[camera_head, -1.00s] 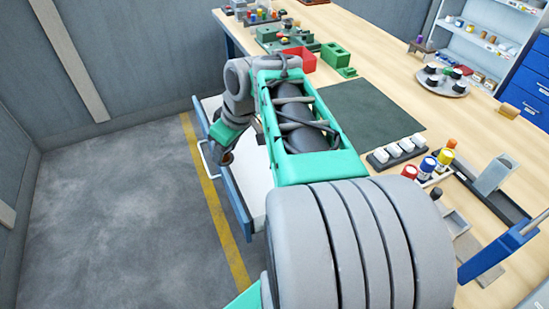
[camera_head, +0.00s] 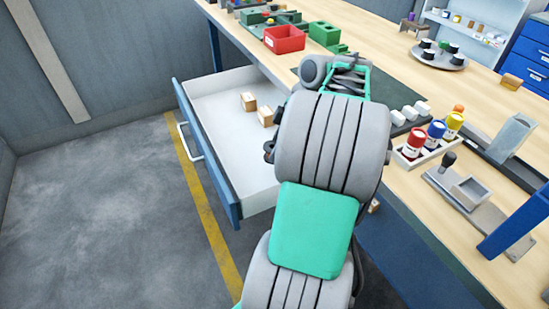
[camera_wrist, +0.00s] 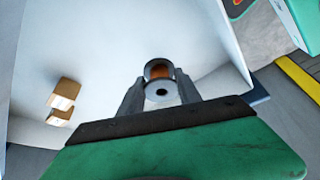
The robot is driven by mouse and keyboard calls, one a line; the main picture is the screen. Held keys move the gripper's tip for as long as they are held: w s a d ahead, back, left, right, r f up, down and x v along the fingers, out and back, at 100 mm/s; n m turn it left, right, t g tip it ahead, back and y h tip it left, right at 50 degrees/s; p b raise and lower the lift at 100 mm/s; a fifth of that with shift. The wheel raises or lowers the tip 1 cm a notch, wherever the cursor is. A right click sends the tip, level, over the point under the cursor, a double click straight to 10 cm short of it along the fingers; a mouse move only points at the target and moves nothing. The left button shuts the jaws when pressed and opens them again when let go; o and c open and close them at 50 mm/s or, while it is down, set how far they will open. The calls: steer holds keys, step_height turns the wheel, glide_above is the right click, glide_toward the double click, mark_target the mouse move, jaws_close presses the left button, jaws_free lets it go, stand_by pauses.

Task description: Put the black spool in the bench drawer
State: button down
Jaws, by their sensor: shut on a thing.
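The bench drawer (camera_head: 220,110) is pulled open, with a white inside and a blue front. In the wrist view, my gripper (camera_wrist: 160,88) is shut on a small spool (camera_wrist: 158,72) with a grey end disc, a dark rim and an orange-brown winding. The spool is over the white drawer interior (camera_wrist: 110,45); its height above the drawer floor cannot be told. In the head view my arm hides the gripper and spool.
Two small tan boxes (camera_head: 256,107) lie in the drawer; they also show in the wrist view (camera_wrist: 63,95). The benchtop (camera_head: 390,50) holds a red bin (camera_head: 284,39), a round stand with spools (camera_head: 438,60) and coloured bottles (camera_head: 435,133). Drawer floor left of the boxes is clear.

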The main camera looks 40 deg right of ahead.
steer(key=shift+w+d+f, duration=0.25)
steer(key=shift+w+f, duration=0.1)
steer(key=shift+f, duration=0.2)
steer(key=shift+w+d+f, duration=0.2)
steer(key=shift+w+f, duration=0.15)
steer(key=shift+f, duration=0.15)
steer(key=shift+w+d+f+b, duration=0.15)
steer(key=shift+f+b, duration=0.25)
steer(key=shift+f, duration=0.5)
steer(key=shift+w+d+f+b, duration=0.1)
steer(key=shift+f+b, duration=0.25)
steer(key=shift+f, duration=0.5)
steer(key=shift+f, duration=0.25)
steer(key=c, duration=0.8)
jaws_free()
steer(key=shift+a+r, duration=0.1)
steer(key=shift+c, duration=0.2)
steer(key=shift+r, duration=0.35)
steer(key=p+v, duration=0.5)
steer(key=v, duration=0.6)
steer(key=shift+s+r, duration=0.2)
steer(key=shift+r, duration=0.05)
